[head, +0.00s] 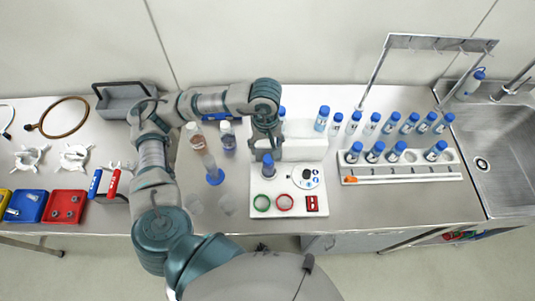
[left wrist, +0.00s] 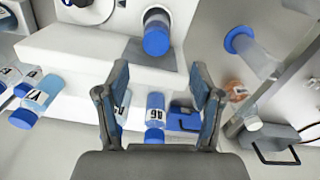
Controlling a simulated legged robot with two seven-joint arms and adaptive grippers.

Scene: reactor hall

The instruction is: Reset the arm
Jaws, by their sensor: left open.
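My left arm reaches over the bench, and my left gripper (head: 267,150) is above the white device (head: 312,212) in the head view. In the left wrist view the two fingers of this gripper (left wrist: 158,82) stand apart with nothing held between them. A blue-capped tube (head: 268,168) stands on the device close below the gripper. The same tube shows beyond the fingertips in the left wrist view (left wrist: 156,36). My right gripper is not in view.
A white rack (head: 420,176) with several blue-capped tubes stands to the right, beside a metal stand (head: 440,42) and a sink (head: 495,140). Bottles and a blue-based cylinder (head: 213,172) stand close to the arm. Red (head: 66,206) and blue boxes lie at left.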

